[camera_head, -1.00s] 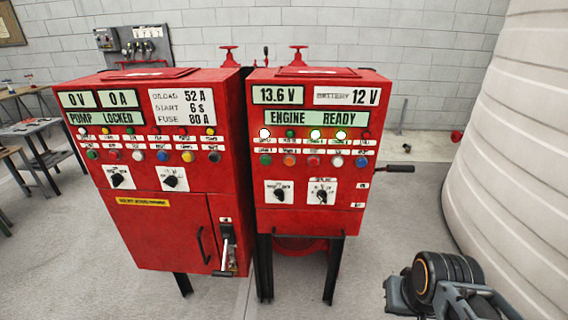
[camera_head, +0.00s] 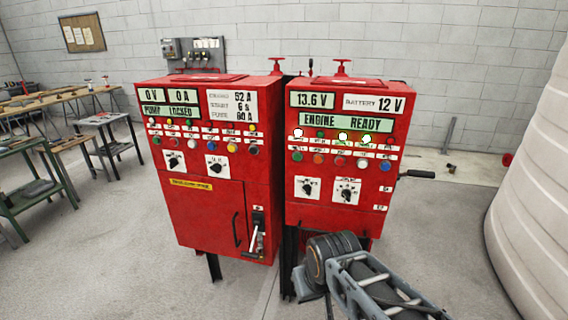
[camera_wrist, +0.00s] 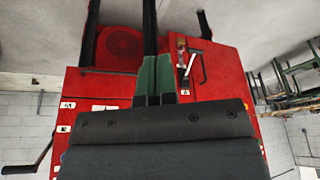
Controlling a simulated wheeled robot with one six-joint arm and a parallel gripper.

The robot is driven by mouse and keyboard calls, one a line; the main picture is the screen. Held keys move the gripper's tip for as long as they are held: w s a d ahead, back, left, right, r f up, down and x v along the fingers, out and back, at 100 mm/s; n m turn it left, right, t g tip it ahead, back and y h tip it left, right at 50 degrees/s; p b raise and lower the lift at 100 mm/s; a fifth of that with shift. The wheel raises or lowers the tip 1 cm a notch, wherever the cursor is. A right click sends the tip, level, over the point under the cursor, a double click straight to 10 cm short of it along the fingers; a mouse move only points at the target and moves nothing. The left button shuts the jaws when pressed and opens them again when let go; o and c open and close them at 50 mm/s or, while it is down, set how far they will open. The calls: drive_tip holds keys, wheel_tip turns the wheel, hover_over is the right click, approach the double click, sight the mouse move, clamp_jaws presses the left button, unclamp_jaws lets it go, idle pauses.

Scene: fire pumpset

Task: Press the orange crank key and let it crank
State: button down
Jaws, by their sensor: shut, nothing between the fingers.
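The orange crank key (camera_head: 318,159) is the second round button from the left in the lower row on the right red cabinet (camera_head: 296,215). The display (camera_head: 345,122) above reads ENGINE READY, 13.6 V and 12 V. In the head view my arm reaches up in front of that cabinet's lower edge, and my gripper's fingers cannot be made out there. In the wrist view my gripper (camera_wrist: 155,80) shows two green-grey fingers together, with nothing between them. The cabinets appear upside down there, and my gripper's dark body hides most of the button area. The fingers are apart from the orange key.
A left red cabinet (camera_head: 205,215) reads PUMP LOCKED and has a lever handle (camera_head: 256,235) low on its front. A dark crank handle (camera_head: 417,174) sticks out at the right. A large pale tank (camera_head: 530,200) stands far right. Workbenches (camera_head: 30,175) stand left.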

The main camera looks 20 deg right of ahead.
drive_tip(key=shift+a, duration=0.15)
drive_tip(key=w+a+r+m+t+y+b, duration=0.1)
drive_tip(key=w+a+r+m+t+y, duration=0.1)
drive_tip(key=w+m+y, duration=0.3)
drive_tip(key=w+a+r+m+t+y, duration=0.1)
drive_tip(key=w+r+m+t+y, duration=0.15)
drive_tip(key=w+m, duration=0.35)
drive_tip(key=w+d+r+m+t+h, duration=0.1)
drive_tip(key=w+d+r+m+t, duration=0.2)
drive_tip(key=w+d+m, duration=0.3)
drive_tip(key=w+d+r+m+t+h+b, duration=0.1)
drive_tip(key=w+d+r+m+t, duration=0.3)
drive_tip(key=w+d+m+t, duration=0.1)
drive_tip(key=w+d+m, duration=0.1)
drive_tip(key=w, duration=0.1)
drive_tip(key=shift+w+d, duration=0.3)
drive_tip(key=shift+w, duration=0.1)
